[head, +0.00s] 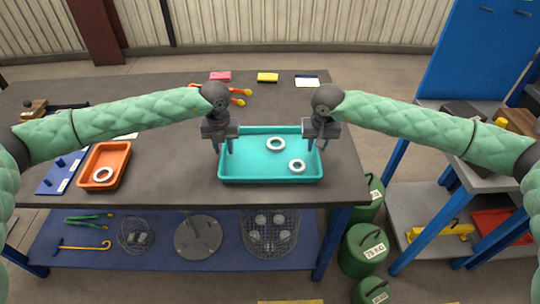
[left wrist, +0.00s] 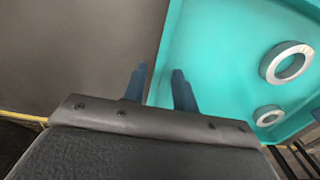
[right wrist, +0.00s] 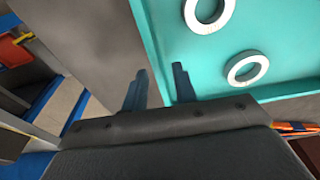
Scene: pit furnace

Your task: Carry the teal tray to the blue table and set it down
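The teal tray (head: 270,178) lies flat on a dark-topped workbench (head: 180,183) with blue legs, near its right end. Two white rings (head: 276,144) (head: 297,166) lie in it. My left gripper (head: 225,147) is at the tray's left wall; in the left wrist view its two fingers (left wrist: 160,70) stand apart, one on each side of the wall. My right gripper (head: 314,145) is at the right wall; in the right wrist view its fingers (right wrist: 160,72) also stand apart astride the wall. Contact with the walls is not clear. No separate all-blue tabletop shows.
An orange tray (head: 105,167) with a white ring stands left on the workbench. Orange-handled tongs and small coloured blocks (head: 267,77) lie behind. Right, across a gap, is a blue-framed bench (head: 470,124) with a grey top and items on it. Green weights (head: 364,250) stand on the floor between.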

